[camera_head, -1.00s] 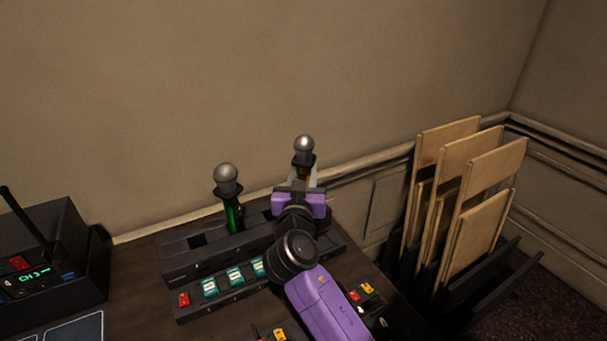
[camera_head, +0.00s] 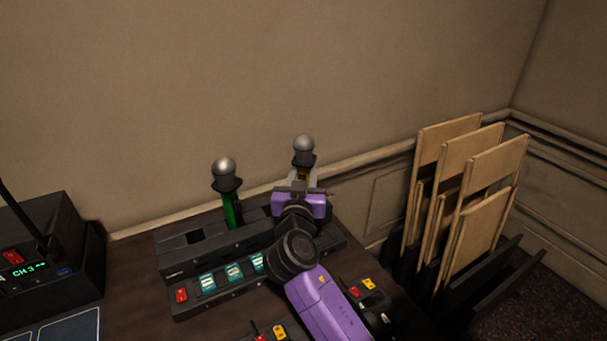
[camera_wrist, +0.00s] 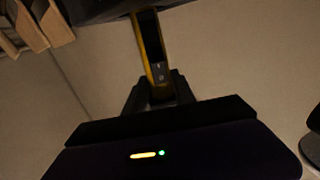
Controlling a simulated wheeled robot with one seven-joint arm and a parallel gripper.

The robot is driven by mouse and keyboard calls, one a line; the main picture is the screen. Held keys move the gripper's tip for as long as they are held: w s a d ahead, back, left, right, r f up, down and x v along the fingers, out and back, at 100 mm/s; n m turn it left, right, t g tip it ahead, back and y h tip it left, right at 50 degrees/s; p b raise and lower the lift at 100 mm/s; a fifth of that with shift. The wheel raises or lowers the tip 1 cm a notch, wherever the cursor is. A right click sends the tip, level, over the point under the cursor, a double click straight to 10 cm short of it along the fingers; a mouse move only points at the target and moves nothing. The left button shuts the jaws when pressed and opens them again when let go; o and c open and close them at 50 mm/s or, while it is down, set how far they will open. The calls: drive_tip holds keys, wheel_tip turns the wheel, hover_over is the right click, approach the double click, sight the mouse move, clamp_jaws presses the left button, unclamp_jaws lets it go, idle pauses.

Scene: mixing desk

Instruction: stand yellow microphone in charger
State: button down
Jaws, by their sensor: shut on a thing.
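The yellow microphone (camera_head: 303,151) is upright in the head view, with a silver ball head, a dark collar and a yellow body mostly hidden behind my gripper. My gripper (camera_head: 302,184) is shut on its body, at the right part of the charger (camera_head: 180,262). In the wrist view, the yellow body (camera_wrist: 152,50) runs up from between the fingers of my gripper (camera_wrist: 158,88). The charger is a long black block with slots on the desk. The microphone's lower end is hidden by my wrist, so I cannot tell whether it sits in a slot.
A green microphone (camera_head: 230,195) stands in the charger, left of my gripper. Empty slots show at the charger's left. A strip with teal battery packs (camera_head: 233,272) lies in front. A black radio unit (camera_head: 45,255) is at the left.

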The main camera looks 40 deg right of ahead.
drive_tip(key=shift+r, duration=0.1)
drive_tip(key=shift+c, duration=1.8)
unclamp_jaws()
drive_tip(key=b+v, duration=0.1)
drive_tip(key=v, duration=0.9)
drive_tip(key=shift+r, duration=0.45)
idle(0.6)
